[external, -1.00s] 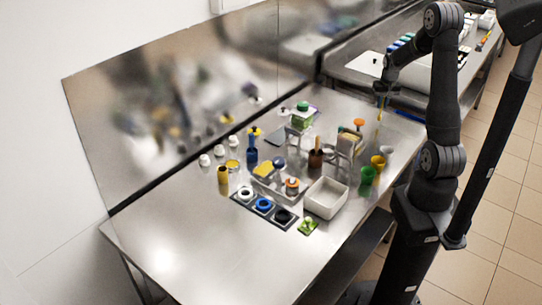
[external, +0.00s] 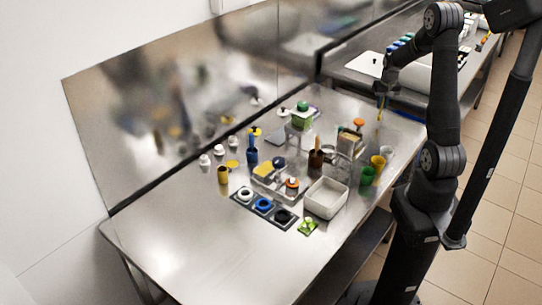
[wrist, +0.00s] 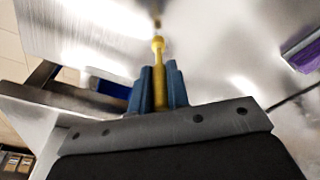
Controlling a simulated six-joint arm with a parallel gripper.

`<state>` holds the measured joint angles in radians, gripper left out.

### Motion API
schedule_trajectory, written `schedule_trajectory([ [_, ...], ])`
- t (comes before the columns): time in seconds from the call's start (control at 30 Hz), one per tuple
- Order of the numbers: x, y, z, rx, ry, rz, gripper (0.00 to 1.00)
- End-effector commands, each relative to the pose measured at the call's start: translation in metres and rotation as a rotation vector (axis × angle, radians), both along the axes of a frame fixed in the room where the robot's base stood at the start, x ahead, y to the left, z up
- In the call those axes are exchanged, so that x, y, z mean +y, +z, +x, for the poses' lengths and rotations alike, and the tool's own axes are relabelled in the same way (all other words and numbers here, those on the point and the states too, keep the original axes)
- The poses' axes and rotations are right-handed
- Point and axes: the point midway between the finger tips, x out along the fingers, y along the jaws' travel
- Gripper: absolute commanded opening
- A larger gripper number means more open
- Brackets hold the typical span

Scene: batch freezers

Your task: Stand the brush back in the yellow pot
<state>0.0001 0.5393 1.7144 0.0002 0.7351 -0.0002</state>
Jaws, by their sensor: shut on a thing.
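My gripper (external: 381,92) is at the back right, above the far end of the steel table. In the wrist view its blue-grey fingers (wrist: 158,88) are shut on the brush (wrist: 159,72), a slim yellow stick with a rounded end. In the external view the brush (external: 379,112) hangs below the gripper, close to upright; whether its lower end touches the table is unclear. The yellow pot (external: 223,176), a narrow upright cylinder, stands at the left of the table, well apart from my gripper. No brush shows in it.
A blue pot (external: 252,157) and a brown pot (external: 315,160) hold brushes. White jars (external: 204,160) line the back. The front left is bare.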

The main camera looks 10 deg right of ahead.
Motion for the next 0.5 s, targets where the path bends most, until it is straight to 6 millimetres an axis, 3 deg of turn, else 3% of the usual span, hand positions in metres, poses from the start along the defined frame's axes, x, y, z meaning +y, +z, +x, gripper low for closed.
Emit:
schedule_trajectory([
  [0.17, 0.014, 0.002, 0.005, -0.003, 0.018, 0.000, 0.00],
  [0.27, 0.036, 0.004, 0.011, -0.007, 0.047, 0.001, 0.00],
  [0.5, 0.121, 0.015, 0.026, -0.019, 0.145, 0.006, 0.00],
])
